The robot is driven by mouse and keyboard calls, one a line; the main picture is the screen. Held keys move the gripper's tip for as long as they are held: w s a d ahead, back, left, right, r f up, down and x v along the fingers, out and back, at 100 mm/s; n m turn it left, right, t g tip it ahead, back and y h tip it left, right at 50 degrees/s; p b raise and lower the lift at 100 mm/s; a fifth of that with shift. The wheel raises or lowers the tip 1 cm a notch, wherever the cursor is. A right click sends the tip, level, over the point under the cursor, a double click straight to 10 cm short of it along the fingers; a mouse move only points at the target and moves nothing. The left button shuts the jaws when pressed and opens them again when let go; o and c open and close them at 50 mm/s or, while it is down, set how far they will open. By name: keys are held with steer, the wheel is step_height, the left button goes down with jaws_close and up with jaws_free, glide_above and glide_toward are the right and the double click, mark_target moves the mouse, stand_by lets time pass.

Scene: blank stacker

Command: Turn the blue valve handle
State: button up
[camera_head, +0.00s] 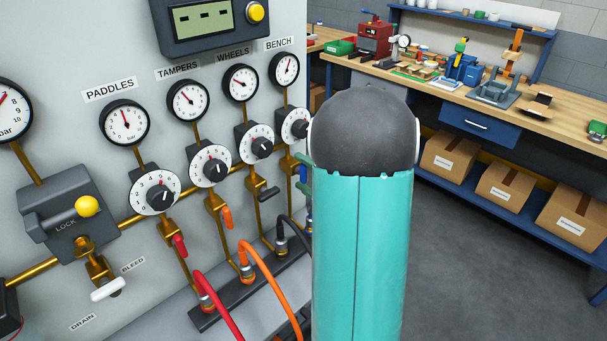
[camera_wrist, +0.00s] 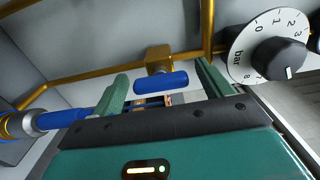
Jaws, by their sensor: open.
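The blue valve handle (camera_wrist: 160,82) is a short rounded bar on a brass valve body (camera_wrist: 159,57), lying nearly level in the wrist view. My gripper (camera_wrist: 163,72) is open, with one green finger to the left of the handle and one to the right. The handle appears between the fingers with a gap on both sides; I cannot tell how deep it sits between them. In the head view my teal arm hides most of this valve, and only a sliver of green finger and blue shows at the arm's left edge.
A white-faced regulator knob (camera_wrist: 279,58) is close on the right in the wrist view. Brass pipes run behind, and a blue hose (camera_wrist: 62,118) is at left. Other panel valves include a red handle (camera_head: 179,246) and an orange handle (camera_head: 227,217). A workbench (camera_head: 480,85) stands behind at right.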

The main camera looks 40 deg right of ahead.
steer(key=s, duration=1.3)
steer(key=shift+s+d, duration=0.2)
steer(key=shift+s, duration=0.05)
steer(key=w+a+r+n+g+y, duration=0.1)
steer(key=a+n+g+y, duration=0.35)
steer(key=a, duration=0.75)
steer(key=w+a+r+n+g+y, duration=0.2)
steer(key=a+n+g+y, duration=0.25)
steer(key=a, duration=0.75)
steer(key=s+a+n+g+h, duration=0.3)
steer(key=s+a+n+g, duration=0.15)
steer(key=a+g, duration=0.2)
steer(key=r+n+t+h, duration=0.1)
steer(key=h, duration=0.1)
steer(key=s+r+n+t+h, duration=0.1)
steer(key=r+h, duration=0.1)
steer(key=a+r+n+t+h, duration=0.1)
steer(key=r+n+h, duration=0.1)
steer(key=shift+s+h, duration=0.25)
steer(key=shift+h, duration=0.05)
